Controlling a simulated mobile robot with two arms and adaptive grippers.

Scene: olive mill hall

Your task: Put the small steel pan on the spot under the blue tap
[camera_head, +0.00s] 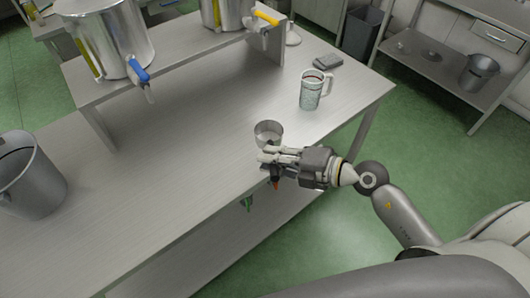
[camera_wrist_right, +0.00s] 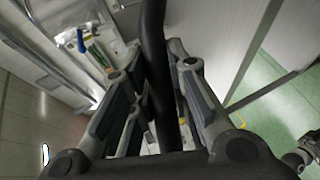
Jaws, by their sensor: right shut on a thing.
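The small steel pan (camera_head: 268,130) is at the right part of the long steel table, just beyond my right gripper. My right gripper (camera_head: 268,157) is over the table's front edge. In the right wrist view, its fingers are shut on a long black bar (camera_wrist_right: 154,60), which looks like the pan's handle. I cannot tell whether the pan touches the table. The blue tap (camera_head: 139,75) is on the left steel container (camera_head: 115,38), on a raised shelf. The table below the blue tap (camera_head: 158,122) looks bare. My left gripper is not in view.
A second container (camera_head: 218,14) has a yellow tap (camera_head: 266,18). A grey bucket (camera_head: 30,178) stands at the left. The table between bucket and pan is clear.

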